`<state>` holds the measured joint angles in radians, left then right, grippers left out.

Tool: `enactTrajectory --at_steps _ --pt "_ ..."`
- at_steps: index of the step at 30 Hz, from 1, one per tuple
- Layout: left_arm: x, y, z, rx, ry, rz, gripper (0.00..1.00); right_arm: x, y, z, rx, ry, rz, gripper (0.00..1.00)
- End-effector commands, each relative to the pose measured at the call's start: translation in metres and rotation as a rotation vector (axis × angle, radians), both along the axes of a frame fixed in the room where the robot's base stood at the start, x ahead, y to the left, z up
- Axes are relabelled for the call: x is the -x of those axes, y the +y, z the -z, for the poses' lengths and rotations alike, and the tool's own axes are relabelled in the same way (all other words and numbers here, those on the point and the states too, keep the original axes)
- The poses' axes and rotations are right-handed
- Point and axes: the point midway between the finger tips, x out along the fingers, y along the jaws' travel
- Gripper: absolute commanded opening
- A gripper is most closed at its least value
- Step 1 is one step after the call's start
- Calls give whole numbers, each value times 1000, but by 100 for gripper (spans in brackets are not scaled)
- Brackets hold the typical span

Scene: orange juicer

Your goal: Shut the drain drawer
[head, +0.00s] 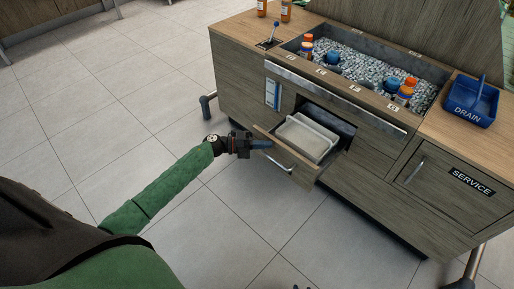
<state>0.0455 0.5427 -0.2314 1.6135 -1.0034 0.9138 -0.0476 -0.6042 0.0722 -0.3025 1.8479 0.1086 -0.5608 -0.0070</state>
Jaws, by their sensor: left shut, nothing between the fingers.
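The drain drawer (286,171) is a wooden drawer in the front of the counter unit, and it stands pulled out. A pale grey tray (306,138) sits inside it. The drawer front has a curved metal handle (278,163). My left gripper (262,144) is shut and empty, at the left end of the drawer front. It looks close to or touching the drawer's upper left corner, but I cannot tell which. My right gripper is not clearly in view; only a small dark part shows at the bottom edge.
The counter has a metal rail (335,97) above the drawer and a bin of ice (360,73) with several bottles. A blue basket marked DRAIN (470,103) stands on the right top. A SERVICE door (455,185) is at right. The tiled floor in front is clear.

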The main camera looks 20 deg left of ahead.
Motion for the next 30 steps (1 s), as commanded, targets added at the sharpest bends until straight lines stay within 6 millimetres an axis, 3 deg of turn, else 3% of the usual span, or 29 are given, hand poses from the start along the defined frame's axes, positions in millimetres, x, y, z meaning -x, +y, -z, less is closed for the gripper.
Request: enactTrajectory --at_steps 20,26,30 --pt "-12 -4 0 0 -1 0 0 0 -1 2 1 0 1 36" --pt "-37 -13 1 0 -2 0 0 -1 -1 10 0 -3 3 36" --pt "-67 -23 2 0 -2 0 0 -2 -1 20 0 -6 4 36"
